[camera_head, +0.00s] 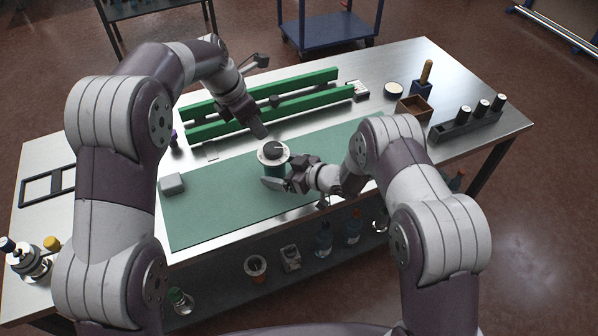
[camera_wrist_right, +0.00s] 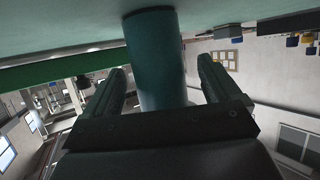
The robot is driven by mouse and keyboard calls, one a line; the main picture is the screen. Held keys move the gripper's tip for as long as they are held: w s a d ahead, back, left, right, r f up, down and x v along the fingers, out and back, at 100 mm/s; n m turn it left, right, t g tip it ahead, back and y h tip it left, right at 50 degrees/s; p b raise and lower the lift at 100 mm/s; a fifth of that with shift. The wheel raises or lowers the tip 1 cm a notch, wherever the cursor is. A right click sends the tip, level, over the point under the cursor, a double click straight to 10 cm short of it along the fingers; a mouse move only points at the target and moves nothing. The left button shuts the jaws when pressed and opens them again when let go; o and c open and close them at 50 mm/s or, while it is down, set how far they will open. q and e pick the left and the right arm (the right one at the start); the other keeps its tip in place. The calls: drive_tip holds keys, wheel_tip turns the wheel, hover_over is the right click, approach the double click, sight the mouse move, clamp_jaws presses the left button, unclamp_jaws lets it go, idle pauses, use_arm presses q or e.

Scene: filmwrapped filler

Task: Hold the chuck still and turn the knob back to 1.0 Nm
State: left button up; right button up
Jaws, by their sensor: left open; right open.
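The chuck (camera_head: 272,168) is an upright teal cylinder on the green mat. A pale dial ring and a dark knob (camera_head: 273,149) sit on its top. The dial's markings are too small to read. My right gripper (camera_head: 283,174) is open at the chuck's near right side. In the right wrist view the chuck (camera_wrist_right: 158,60) stands between the two spread fingers (camera_wrist_right: 163,82), with gaps showing on both sides. My left gripper (camera_head: 259,130) is open, pointing down just behind and slightly left of the knob, apart from it in the picture. The gap between its fingers is hard to see.
Green rails (camera_head: 310,99) run behind the mat (camera_head: 220,205). A grey box (camera_head: 172,183) lies on the mat's left. A brown tray (camera_head: 414,108), a white-topped round item (camera_head: 393,90) and a dark rack (camera_head: 465,124) stand right. The mat's front left is clear.

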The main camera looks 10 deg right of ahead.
drive_tip(key=shift+x, duration=1)
drive_tip(key=shift+d, duration=0.1)
drive_tip(key=c, duration=1.3)
drive_tip(key=o, duration=0.6)
drive_tip(key=c, duration=0.6)
drive_tip(key=shift+o, duration=0.2)
